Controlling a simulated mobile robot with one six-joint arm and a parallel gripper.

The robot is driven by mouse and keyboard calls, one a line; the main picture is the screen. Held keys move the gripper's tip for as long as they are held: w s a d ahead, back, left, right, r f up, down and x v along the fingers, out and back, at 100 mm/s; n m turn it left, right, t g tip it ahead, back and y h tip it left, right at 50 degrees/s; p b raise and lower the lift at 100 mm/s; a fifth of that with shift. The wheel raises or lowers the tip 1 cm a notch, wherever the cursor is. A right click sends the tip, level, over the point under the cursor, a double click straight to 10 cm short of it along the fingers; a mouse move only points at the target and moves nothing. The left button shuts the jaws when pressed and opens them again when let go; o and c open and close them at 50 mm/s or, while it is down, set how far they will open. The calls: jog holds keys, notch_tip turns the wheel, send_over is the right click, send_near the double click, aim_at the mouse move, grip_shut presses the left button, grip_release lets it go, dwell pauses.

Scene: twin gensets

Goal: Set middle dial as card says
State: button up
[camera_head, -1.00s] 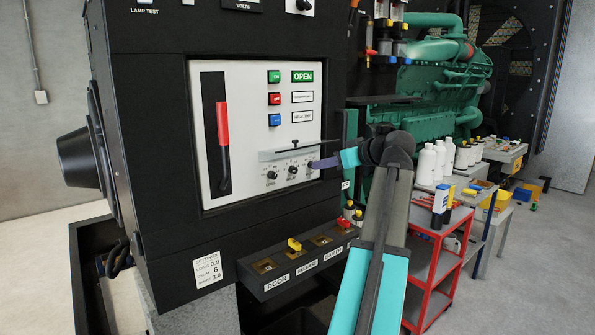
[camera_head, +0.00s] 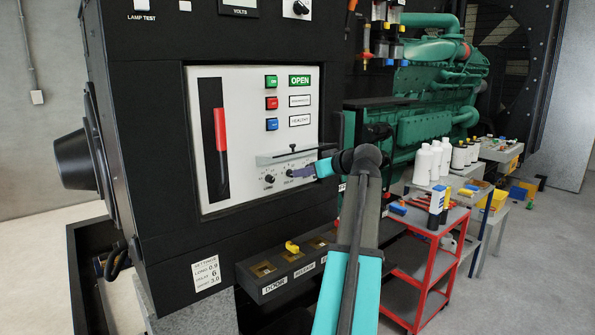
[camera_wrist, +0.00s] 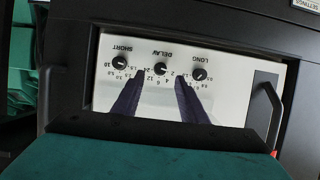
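The middle dial, labelled DELAY, is a small black knob on the white panel; it shows upside down in the wrist view (camera_wrist: 161,69) and small in the head view (camera_head: 290,173). The LONG dial (camera_wrist: 199,74) and SHORT dial (camera_wrist: 119,63) flank it. The settings card (camera_head: 204,273) on the cabinet's lower front seems to read LONG 0.9, DELAY 6, SHORT 3.0. My gripper (camera_wrist: 158,79) is open and empty, its two dark fingers apart on either side below the DELAY dial in the wrist view. In the head view, my gripper (camera_head: 302,171) covers the SHORT dial.
A grey flap (camera_head: 287,156) stands out just above the dials. A red-handled lever (camera_head: 221,135) is at the panel's left. A key box (camera_head: 285,268) juts out below. A red trolley (camera_head: 430,260) with bottles stands right.

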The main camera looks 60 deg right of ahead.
jog(key=shift+p+x, duration=0.65)
jog(key=shift+x, duration=2.2)
grip_shut()
jog(key=shift+d, duration=0.1)
